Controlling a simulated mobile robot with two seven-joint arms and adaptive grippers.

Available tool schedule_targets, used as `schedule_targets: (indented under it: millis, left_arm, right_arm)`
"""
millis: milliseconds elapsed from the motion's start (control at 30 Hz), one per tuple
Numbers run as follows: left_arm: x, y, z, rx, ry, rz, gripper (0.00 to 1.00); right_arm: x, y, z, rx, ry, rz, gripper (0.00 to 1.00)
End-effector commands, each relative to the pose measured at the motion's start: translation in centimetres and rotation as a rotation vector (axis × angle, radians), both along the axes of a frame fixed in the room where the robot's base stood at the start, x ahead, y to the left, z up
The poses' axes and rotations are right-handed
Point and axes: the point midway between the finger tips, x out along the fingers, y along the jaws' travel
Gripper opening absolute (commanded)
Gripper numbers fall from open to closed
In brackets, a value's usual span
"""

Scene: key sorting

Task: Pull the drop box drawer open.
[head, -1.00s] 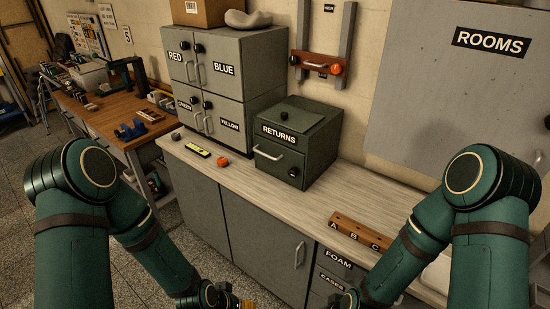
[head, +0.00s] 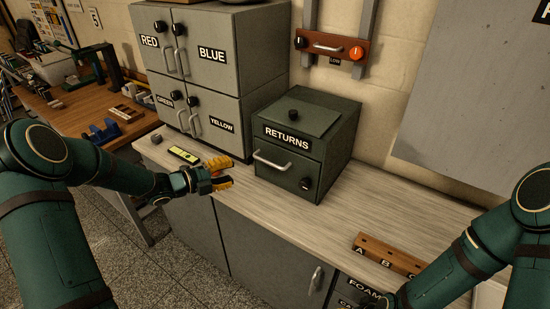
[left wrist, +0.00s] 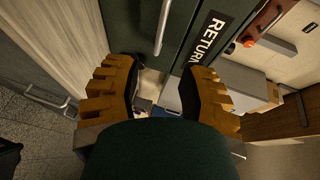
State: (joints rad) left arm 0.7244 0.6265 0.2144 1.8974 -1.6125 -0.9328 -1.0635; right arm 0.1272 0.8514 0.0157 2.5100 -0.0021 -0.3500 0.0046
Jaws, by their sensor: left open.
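The dark green drop box (head: 330,125), labelled RETURNS, stands on the counter. Its drawer (head: 285,165) looks shut, with a pale bar handle (head: 272,161) and a dark round knob on the front. My left gripper (head: 228,174) is open, with yellow fingers, just left of the handle and apart from it. In the left wrist view, the open fingers (left wrist: 165,85) point towards the box front, and the handle (left wrist: 162,28) shows above the gap between them. My right gripper is out of view; only its arm shows at the lower right.
A grey cabinet (head: 240,45) with colour-labelled doors stands left of the box. A flat yellow-green item (head: 184,154) lies behind my left gripper. A wooden block (head: 390,255) lies on the counter at the right. The counter (head: 310,220) before the box is clear.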

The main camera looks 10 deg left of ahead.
Motion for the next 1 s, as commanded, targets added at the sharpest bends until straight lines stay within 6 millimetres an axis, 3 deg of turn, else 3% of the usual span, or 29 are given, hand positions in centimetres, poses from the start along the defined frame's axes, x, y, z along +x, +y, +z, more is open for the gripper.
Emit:
schedule_targets:
  millis: [233, 700, 1000]
  left_arm:
    - [1.5, -1.4, -0.3, 0.012, -0.014, -0.012, 0.41]
    - [7.9, -7.3, -2.0, 0.010, -0.011, -0.010, 0.41]
    - [9.8, -9.0, -2.4, 0.011, -0.010, -0.008, 0.41]
  right_arm:
    - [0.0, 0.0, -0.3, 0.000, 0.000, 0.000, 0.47]
    - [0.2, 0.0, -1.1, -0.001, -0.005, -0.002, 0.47]
    - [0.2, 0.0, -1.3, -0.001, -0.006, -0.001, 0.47]
